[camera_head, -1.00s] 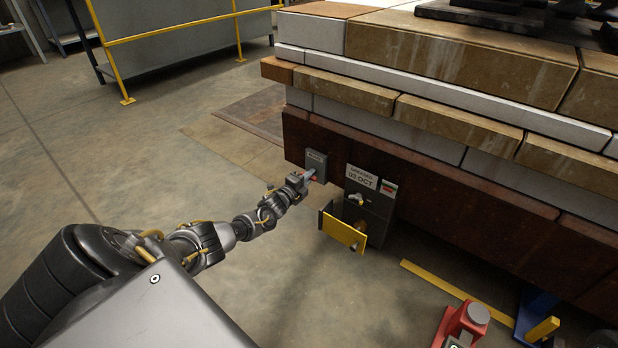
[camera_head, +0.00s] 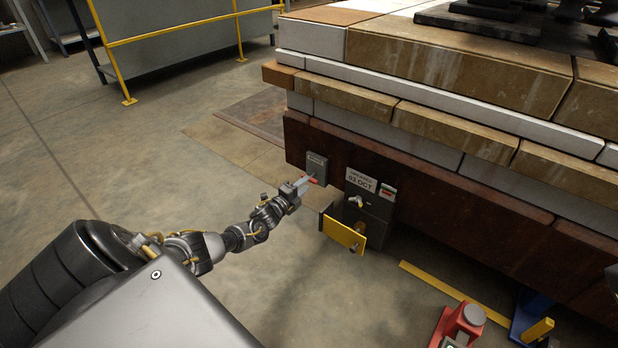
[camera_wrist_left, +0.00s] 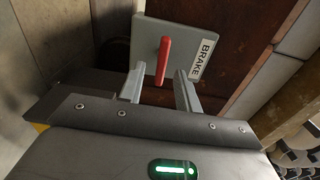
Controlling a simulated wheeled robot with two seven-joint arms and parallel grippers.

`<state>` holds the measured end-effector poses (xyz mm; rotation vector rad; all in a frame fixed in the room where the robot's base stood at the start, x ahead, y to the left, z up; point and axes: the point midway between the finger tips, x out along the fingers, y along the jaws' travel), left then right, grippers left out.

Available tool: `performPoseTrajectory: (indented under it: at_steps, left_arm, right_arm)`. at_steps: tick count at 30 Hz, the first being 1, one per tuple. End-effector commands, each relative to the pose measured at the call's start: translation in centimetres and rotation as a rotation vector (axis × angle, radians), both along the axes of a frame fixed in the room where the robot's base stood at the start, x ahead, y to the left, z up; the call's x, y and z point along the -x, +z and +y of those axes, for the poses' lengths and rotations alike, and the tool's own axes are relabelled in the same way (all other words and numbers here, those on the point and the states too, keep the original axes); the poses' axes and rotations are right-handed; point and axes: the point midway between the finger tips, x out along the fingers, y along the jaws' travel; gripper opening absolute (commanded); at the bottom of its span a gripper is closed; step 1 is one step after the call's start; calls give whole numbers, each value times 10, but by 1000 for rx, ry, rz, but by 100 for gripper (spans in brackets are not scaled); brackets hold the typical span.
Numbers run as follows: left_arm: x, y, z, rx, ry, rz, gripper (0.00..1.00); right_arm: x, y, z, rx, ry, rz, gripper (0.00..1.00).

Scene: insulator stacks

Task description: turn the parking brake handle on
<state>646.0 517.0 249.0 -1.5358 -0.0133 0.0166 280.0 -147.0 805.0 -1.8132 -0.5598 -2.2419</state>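The parking brake handle is a red lever (camera_wrist_left: 162,61) on a grey plate (camera_wrist_left: 178,38) with a white label reading BRAKE (camera_wrist_left: 203,60) in the left wrist view. In the head view the grey plate (camera_head: 317,166) is fixed to the rust-brown side of the brick-loaded car, with the red handle (camera_head: 313,181) low on it. My left gripper (camera_head: 300,184) is at the handle. In the left wrist view its two fingers (camera_wrist_left: 157,88) stand apart, with the red lever between them and a visible gap on each side. My right gripper is not in view.
A dark box (camera_head: 369,207) with a date sign and an open yellow flap (camera_head: 344,233) is just right of the brake plate. A red device (camera_head: 462,322) and a blue-and-yellow one stand on the floor at lower right. Floor at left is clear.

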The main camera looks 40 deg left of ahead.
Motion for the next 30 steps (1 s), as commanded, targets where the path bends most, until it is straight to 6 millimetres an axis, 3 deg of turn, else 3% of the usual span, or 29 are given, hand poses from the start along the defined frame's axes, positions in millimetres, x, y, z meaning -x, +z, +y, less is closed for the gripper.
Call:
performPoseTrajectory:
  at_steps: [6,11,30]
  left_arm:
    - [43,4,-1,1,-1,3,34]
    - [61,2,-2,1,-1,0,34]
    - [66,1,-2,0,-1,-1,34]
  right_arm:
    - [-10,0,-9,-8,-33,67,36]
    - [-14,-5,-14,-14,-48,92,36]
    - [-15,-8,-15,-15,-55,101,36]
